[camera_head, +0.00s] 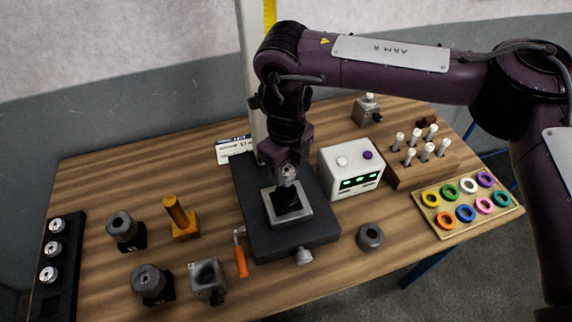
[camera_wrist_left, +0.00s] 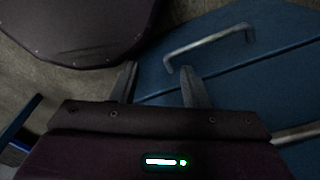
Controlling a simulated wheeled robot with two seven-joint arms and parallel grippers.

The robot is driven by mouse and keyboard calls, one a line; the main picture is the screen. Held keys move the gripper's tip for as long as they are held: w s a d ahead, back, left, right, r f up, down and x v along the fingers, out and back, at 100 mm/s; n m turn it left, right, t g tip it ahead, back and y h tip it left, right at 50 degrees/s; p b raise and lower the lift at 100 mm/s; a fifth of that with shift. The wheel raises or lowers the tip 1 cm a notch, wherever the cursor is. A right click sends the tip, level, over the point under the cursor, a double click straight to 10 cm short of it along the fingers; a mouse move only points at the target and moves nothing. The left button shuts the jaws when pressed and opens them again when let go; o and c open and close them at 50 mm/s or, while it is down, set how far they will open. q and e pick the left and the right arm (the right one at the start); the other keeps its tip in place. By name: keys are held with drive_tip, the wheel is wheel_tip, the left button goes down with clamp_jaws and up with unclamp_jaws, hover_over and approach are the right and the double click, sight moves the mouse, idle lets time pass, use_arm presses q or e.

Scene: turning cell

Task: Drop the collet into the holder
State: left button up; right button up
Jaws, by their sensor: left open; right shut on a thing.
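My right gripper (camera_head: 287,178) points down over the black baseplate (camera_head: 255,225) in the middle of the bench. It is shut on a small silver piece (camera_head: 287,171), apparently the collet, which is partly hidden by the gripper. Just below is a grey square block (camera_head: 300,215) with a dark centre, apparently the holder. I cannot tell whether the piece touches the block. Similar silver collets (camera_head: 57,226) stand in a black rack (camera_head: 72,240) at the far left. My left gripper (camera_wrist_left: 159,68) is open and empty in the left wrist view, away from the bench top.
An orange-handled tool (camera_head: 241,262) lies beside the baseplate's left edge. A white box with green displays (camera_head: 350,186) stands close on its right. A grey ring (camera_head: 370,237) lies front right. Dark cylindrical parts (camera_head: 122,227) stand left. In the left wrist view is a blue cabinet with a handle (camera_wrist_left: 210,40).

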drive_tip(key=shift+f+b, duration=1)
drive_tip(key=shift+f, duration=0.65)
drive_tip(key=shift+f+b, duration=0.45)
drive_tip(key=shift+f, duration=0.15)
drive_tip(key=shift+f+b, duration=0.4)
drive_tip(key=o, duration=1.1)
drive_tip(key=shift+o, duration=0.2)
